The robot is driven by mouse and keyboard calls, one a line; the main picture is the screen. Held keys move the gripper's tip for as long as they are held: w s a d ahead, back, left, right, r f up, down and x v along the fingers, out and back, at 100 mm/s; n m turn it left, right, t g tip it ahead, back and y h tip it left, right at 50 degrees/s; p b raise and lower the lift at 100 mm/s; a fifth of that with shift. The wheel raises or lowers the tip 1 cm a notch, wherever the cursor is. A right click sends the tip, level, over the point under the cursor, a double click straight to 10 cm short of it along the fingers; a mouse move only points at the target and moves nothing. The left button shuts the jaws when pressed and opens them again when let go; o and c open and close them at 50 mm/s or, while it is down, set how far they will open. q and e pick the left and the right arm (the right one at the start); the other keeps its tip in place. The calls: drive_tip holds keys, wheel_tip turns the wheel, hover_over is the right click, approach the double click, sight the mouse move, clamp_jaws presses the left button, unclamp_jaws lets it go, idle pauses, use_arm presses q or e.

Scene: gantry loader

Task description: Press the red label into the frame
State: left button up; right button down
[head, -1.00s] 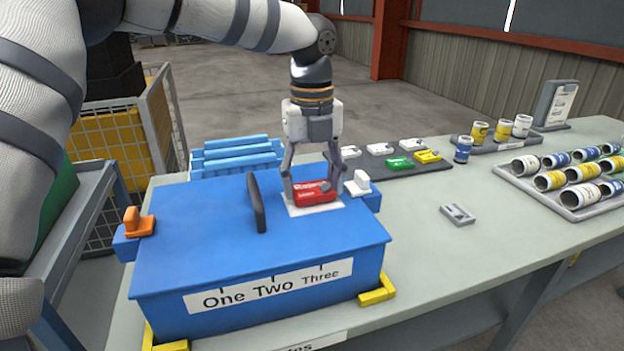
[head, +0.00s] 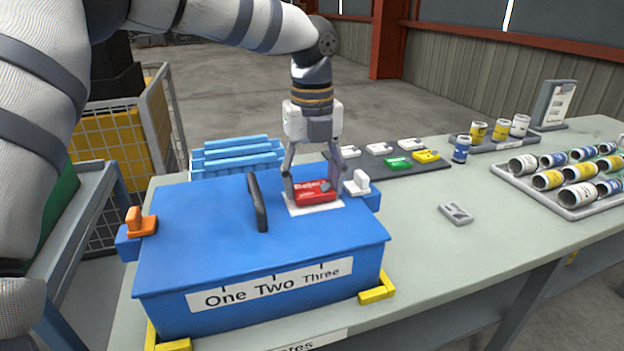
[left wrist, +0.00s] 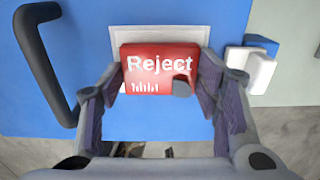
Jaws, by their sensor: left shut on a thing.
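The red label (head: 314,192) reads "Reject" in the left wrist view (left wrist: 160,64) and has a small grey knob on it. My left gripper (head: 312,190) is shut on the red label, with one finger at each side of it. The label is at the white frame (head: 301,210) on the lid of the blue box (head: 190,235). The frame's pale border also shows behind the label in the left wrist view (left wrist: 160,32). I cannot tell whether the label is seated or just above the frame. My right gripper is not in view.
A black handle (head: 257,202) stands on the lid left of the label. A white latch (head: 357,183) and an orange latch (head: 139,221) sit at the box sides. A dark mat (head: 375,167) holds several labels. A grey piece (head: 456,213) lies on open bench.

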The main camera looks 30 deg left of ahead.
use_arm(q)
drive_tip(key=shift+f, duration=0.4)
drive_tip(key=o, duration=1.1)
drive_tip(key=o, duration=0.5)
drive_tip(key=shift+r, duration=3.5)
drive_tip(key=shift+c, duration=0.7)
